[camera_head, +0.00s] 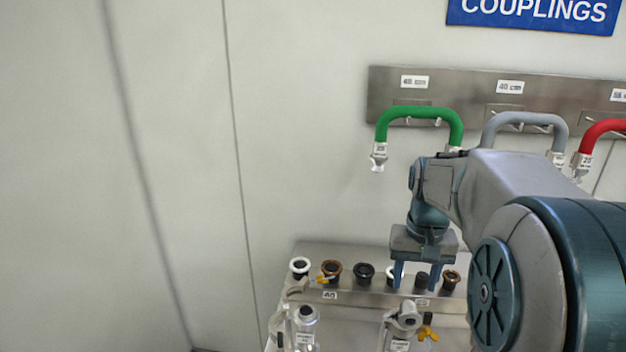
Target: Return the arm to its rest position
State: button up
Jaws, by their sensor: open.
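My gripper (414,274) points down at the end of my arm, right of the picture's middle. Its two fingers are apart, with nothing visible held between them. The fingers show in front of a metal shelf with a row of round fittings, overlapping part of it. I cannot tell how far the fingertips are from the fittings. My arm comes in from the right edge and hides part of the wall and shelf.
A green hose (420,113), a grey hose (524,120) and a red hose (604,127) hang from a metal wall rail (457,85). Fittings stand on the shelf (345,296), with valves (307,316) below. The wall at left is bare.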

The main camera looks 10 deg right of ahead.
jog(key=s+a+f+n+t+b, duration=0.2)
jog(key=s+a+f+n+t, duration=0.1)
jog(key=s+a, duration=0.8)
jog(key=shift+s+a+f+n+t, duration=0.3)
jog(key=shift+s+a+f+t, duration=0.1)
jog(key=shift+s, duration=0.3)
